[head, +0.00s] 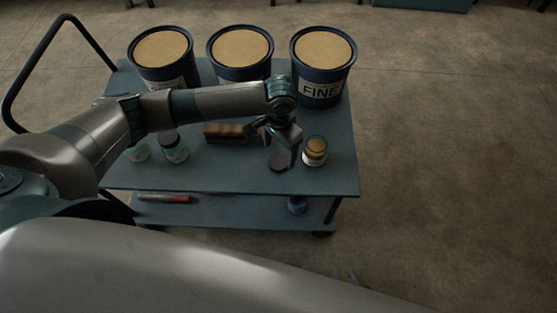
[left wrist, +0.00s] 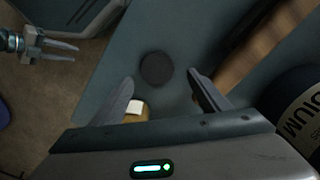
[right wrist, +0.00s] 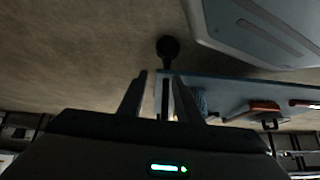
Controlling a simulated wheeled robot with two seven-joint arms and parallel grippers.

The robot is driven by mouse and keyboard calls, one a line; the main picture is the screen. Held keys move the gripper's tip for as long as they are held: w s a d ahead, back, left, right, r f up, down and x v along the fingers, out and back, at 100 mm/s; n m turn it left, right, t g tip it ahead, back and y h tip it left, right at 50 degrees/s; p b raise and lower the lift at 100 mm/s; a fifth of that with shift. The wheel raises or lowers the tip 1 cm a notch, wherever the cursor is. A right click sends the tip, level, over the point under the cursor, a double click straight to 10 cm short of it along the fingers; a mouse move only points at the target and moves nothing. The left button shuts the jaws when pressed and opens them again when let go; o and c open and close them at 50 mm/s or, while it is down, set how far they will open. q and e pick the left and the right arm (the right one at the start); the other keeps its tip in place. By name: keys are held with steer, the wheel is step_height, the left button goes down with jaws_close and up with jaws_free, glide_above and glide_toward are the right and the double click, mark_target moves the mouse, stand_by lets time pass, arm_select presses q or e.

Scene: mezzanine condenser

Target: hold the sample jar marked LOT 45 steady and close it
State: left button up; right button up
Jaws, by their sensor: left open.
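A jar with tan contents and a pale label (head: 315,151) stands at the front right of the cart top; no lid shows on it, and its label is unreadable. A dark round disc, like a lid, (head: 277,163) lies flat left of it. My left gripper (head: 284,152) is open and empty above the cart, close to both. In the left wrist view the disc (left wrist: 156,68) lies beyond the open fingers, and the jar (left wrist: 137,114) is partly hidden by one finger. My right gripper (right wrist: 158,82) is open and empty, low beside the cart; it also shows in the left wrist view (left wrist: 62,47).
Three tubs, one marked FINE (head: 320,91), line the back of the cart (head: 225,178). Two other jars, one here (head: 174,150), stand left, and a brown block (head: 228,132) lies mid-cart. A red item (head: 165,198) lies on the lower shelf. Floor right is clear.

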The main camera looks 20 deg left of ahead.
mark_target(278, 162)
arm_select(q)
steer(key=f, duration=0.3)
steer(key=shift+s, duration=0.4)
steer(key=shift+f, duration=0.4)
arm_select(e)
steer(key=shift+s+d+f+g, duration=0.2)
steer(key=shift+s+d+f, duration=0.1)
steer(key=shift+s, duration=0.2)
steer(key=shift+s+d+f+g, duration=0.2)
steer(key=shift+s+d+f, duration=0.1)
steer(key=shift+s, duration=0.2)
arm_select(q)
steer(key=c, duration=1.1)
